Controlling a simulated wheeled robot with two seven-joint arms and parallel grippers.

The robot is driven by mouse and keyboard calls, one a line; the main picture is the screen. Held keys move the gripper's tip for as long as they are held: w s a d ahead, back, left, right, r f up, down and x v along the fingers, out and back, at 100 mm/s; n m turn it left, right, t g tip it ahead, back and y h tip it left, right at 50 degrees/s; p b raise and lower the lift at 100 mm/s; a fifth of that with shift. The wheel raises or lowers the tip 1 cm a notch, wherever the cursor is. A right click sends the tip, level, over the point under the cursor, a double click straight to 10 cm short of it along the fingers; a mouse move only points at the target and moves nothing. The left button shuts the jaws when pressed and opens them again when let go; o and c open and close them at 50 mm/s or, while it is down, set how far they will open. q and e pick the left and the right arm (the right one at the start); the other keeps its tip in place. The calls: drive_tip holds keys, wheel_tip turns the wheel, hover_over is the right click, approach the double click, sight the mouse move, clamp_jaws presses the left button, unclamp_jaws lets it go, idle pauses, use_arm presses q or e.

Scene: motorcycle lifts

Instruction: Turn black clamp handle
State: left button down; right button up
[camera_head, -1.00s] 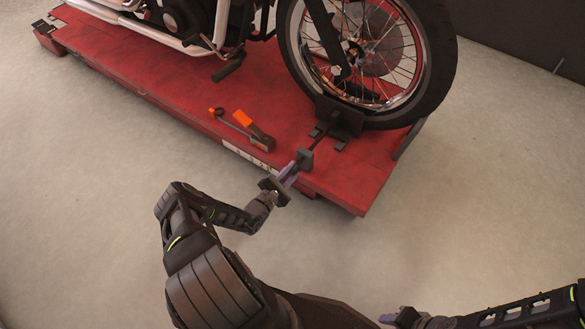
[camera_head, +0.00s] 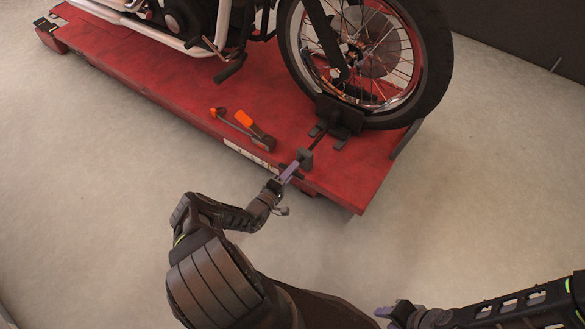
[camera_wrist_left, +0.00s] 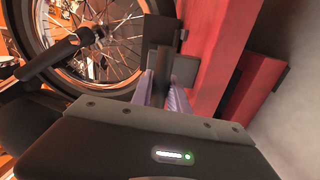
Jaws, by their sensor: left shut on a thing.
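The black clamp (camera_head: 341,116) stands on the red lift against the front wheel's base. Its handle runs on a thin rod toward the lift's near edge and ends in a dark grip block (camera_head: 305,158). My left gripper (camera_head: 291,171) is at this end, its purple fingers shut on the handle. In the left wrist view, the gripper's fingers (camera_wrist_left: 163,92) stand on either side of the dark handle (camera_wrist_left: 163,68), partly hiding it. My right gripper (camera_head: 386,317) is low in the head view, away from the lift; its opening is unclear.
The red lift platform (camera_head: 190,92) carries the motorcycle, with its front wheel (camera_head: 440,75) close to the clamp. An orange-handled lever (camera_head: 252,130) lies left of the handle. The grey floor (camera_head: 470,200) in front of and right of the lift is clear.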

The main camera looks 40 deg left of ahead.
use_arm(q)
drive_tip(key=m+p, duration=0.1)
drive_tip(key=m, duration=0.2)
drive_tip(key=shift+m, duration=0.3)
drive_tip(key=shift+m+p, duration=0.3)
drive_tip(key=shift+m, duration=0.9)
drive_tip(key=c, duration=1.1)
unclamp_jaws()
drive_tip(key=shift+c, duration=0.2)
drive_tip(key=shift+s, duration=0.1)
